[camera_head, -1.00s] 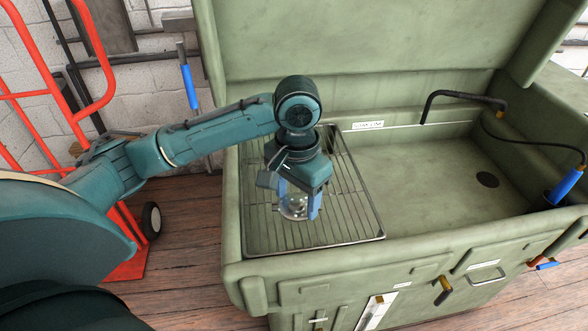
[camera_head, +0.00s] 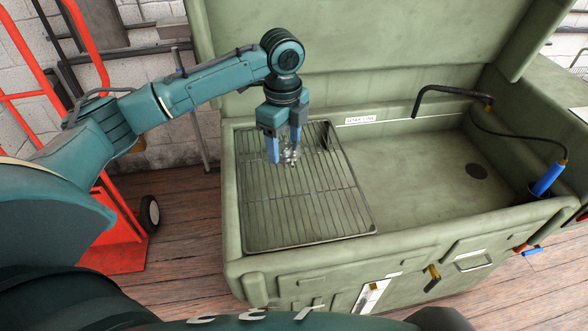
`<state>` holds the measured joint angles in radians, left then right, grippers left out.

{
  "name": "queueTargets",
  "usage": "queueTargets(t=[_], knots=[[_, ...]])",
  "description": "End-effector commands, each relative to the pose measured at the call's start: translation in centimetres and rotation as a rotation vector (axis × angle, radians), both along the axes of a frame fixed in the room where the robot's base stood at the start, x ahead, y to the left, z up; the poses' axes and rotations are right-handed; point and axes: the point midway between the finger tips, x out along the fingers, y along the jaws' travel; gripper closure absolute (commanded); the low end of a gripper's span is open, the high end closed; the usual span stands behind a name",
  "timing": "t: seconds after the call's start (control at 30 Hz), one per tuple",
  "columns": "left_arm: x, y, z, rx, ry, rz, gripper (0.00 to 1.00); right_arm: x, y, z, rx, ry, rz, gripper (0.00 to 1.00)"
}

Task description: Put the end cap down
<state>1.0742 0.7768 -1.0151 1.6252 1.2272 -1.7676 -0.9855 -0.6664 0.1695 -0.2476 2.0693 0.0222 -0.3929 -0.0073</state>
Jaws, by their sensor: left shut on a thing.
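The end cap (camera_head: 290,154) is a small silvery metal piece, partly hidden by my gripper's fingers. My left gripper (camera_head: 285,152) points down over the back part of the wire rack (camera_head: 318,208) and is shut on the end cap. I cannot tell whether the end cap touches the rack or hangs just above it. The rack lies in the left side of the green wash basin. My right gripper does not show.
The green basin (camera_head: 430,185) has a bare floor with a drain (camera_head: 477,171) to the right. A black spout (camera_head: 440,90) and a blue-handled brush (camera_head: 549,178) are at its right. A red hand truck (camera_head: 100,230) stands at the left. The rack's front is clear.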

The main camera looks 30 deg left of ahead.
Motion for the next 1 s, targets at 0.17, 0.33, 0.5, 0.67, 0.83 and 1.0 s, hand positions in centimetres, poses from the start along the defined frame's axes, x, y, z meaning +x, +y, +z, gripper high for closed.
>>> queueTargets(t=[0.17,0.33,0.5,0.67,0.83,1.0], knots=[[-0.1,0.1,-3.1,0.002,0.006,-0.01,0.69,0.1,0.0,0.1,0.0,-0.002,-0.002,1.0],[0.0,0.1,-4.8,0.0,0.003,-0.01,0.69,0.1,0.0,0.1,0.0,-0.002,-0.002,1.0],[-0.1,0.1,-7.5,0.003,0.005,-0.009,0.69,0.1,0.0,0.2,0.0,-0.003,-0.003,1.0],[-0.1,0.1,-9.4,0.001,0.003,-0.008,0.69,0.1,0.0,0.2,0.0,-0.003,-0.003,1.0],[0.0,0.1,-9.7,0.002,0.001,-0.009,0.69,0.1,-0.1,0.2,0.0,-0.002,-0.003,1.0],[-0.1,0.1,-9.8,0.001,0.002,-0.009,0.69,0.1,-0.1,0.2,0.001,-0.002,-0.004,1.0]])
